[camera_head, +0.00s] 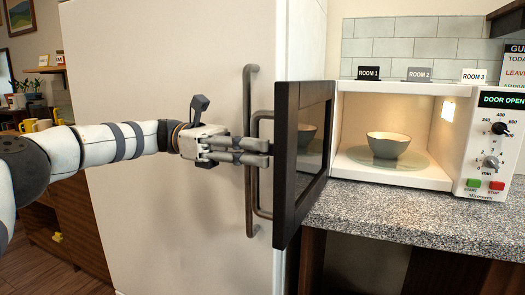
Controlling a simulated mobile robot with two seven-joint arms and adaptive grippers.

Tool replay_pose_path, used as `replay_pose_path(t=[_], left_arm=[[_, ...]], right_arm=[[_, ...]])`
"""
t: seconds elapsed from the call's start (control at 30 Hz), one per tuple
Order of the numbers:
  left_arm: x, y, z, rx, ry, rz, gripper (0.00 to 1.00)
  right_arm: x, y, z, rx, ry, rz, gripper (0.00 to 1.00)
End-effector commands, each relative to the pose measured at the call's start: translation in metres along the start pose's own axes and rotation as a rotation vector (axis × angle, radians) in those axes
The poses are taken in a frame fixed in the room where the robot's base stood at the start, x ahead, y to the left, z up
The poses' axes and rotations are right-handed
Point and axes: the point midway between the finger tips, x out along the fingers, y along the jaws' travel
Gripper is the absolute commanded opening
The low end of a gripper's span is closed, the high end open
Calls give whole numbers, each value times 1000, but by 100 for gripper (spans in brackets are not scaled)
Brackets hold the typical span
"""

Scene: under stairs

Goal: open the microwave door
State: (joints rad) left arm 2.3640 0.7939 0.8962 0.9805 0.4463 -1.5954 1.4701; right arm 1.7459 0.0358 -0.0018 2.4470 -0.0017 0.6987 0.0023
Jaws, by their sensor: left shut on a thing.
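The white microwave (455,150) stands on a speckled counter with its interior lit. Its dark-framed door (287,175) is swung wide open to the left, and the display reads "DOOR OPEN". My left gripper (262,152) comes in from the left and is shut on the door handle (258,195), a bar on the door's outer face. The fingers hide part of the handle. A bowl (388,144) sits on the glass plate inside. My right gripper is not in view.
A tall pale cabinet or fridge (180,235) with a long vertical handle (250,85) stands close behind my left gripper and the door. The speckled counter (400,212) is bare in front of the microwave. Small room signs (419,74) stand on the microwave's top.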

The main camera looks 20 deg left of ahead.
Motion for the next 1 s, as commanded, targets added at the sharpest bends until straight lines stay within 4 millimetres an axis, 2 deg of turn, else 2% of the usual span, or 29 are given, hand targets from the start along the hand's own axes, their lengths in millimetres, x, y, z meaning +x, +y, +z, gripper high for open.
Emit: replay_pose_path(t=[0.2, 0.23, 0.3, 0.33, 0.67, 0.9, 1.0], left_arm=[[0, 0, -4, -7, 5, -2, 0], [0, 0, -4, -7, 5, -2, 13], [0, 0, -4, -7, 5, -2, 29], [0, 0, -4, -6, 4, -2, 32], [-4, 0, -2, -4, 2, 0, 32], [-52, 1, -3, -4, 4, 4, 32], [-63, 2, -3, -6, 2, 2, 32]], right_arm=[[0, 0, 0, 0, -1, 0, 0], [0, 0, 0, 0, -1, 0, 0], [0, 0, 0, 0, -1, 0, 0], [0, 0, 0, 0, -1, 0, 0], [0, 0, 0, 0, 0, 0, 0], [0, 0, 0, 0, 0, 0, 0], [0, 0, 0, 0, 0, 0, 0]])
